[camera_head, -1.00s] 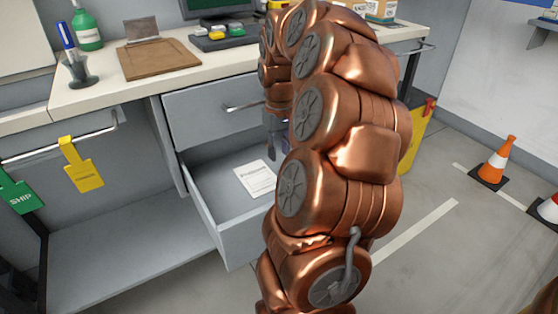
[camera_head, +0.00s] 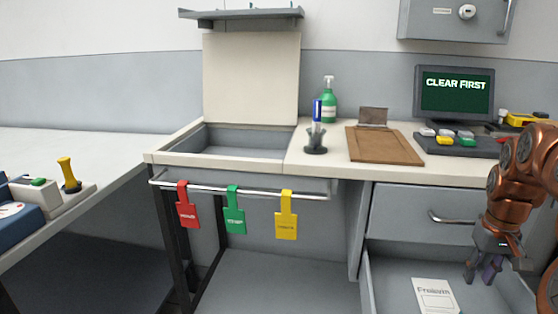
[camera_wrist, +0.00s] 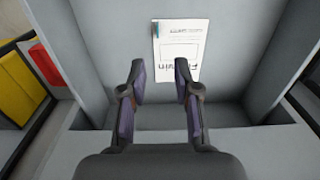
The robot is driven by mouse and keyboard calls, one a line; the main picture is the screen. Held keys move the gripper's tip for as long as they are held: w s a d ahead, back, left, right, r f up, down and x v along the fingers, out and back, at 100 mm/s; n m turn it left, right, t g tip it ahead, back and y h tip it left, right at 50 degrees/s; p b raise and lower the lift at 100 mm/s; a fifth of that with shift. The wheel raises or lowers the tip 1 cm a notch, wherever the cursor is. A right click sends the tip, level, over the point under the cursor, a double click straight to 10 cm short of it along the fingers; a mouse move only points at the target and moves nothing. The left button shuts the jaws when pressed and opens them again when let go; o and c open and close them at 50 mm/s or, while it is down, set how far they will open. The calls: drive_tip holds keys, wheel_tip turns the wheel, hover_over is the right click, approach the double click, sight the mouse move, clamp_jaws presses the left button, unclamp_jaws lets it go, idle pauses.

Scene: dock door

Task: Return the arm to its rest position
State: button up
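My copper arm (camera_head: 520,170) stands at the right edge of the head view. My gripper (camera_head: 483,274) points down over the open drawer (camera_head: 385,290) at the lower right. In the wrist view my gripper (camera_wrist: 159,75) has its two dark fingers apart, with nothing between them. A white printed paper (camera_head: 436,296) lies flat in the drawer. It also shows in the wrist view (camera_wrist: 181,52), beyond the fingertips and apart from them.
A closed drawer front with a handle (camera_head: 455,217) is above the open drawer. Red (camera_head: 188,207), green (camera_head: 235,212) and yellow (camera_head: 286,217) tags hang on a rail. The counter carries a wooden clipboard (camera_head: 385,146), a pen cup (camera_head: 316,143), a green bottle (camera_head: 328,105) and a monitor (camera_head: 455,92).

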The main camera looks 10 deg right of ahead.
drive_tip(key=s+a+r+n+p, duration=0.1)
drive_tip(key=s+a+r+p, duration=0.2)
drive_tip(key=a+r+p, duration=0.45)
drive_tip(key=s+a+r+n+g+p, duration=0.15)
drive_tip(key=a+r+p, duration=0.3)
drive_tip(key=a, duration=0.55)
drive_tip(key=s+a+r+n+t+p, duration=0.1)
drive_tip(key=s+a+r+p, duration=0.2)
drive_tip(key=a+r+p, duration=0.5)
drive_tip(key=s+a+r+g+p, duration=0.1)
drive_tip(key=s+a+p, duration=0.5)
drive_tip(key=s, duration=0.4)
drive_tip(key=shift+a+r, duration=0.15)
drive_tip(key=shift+a, duration=0.3)
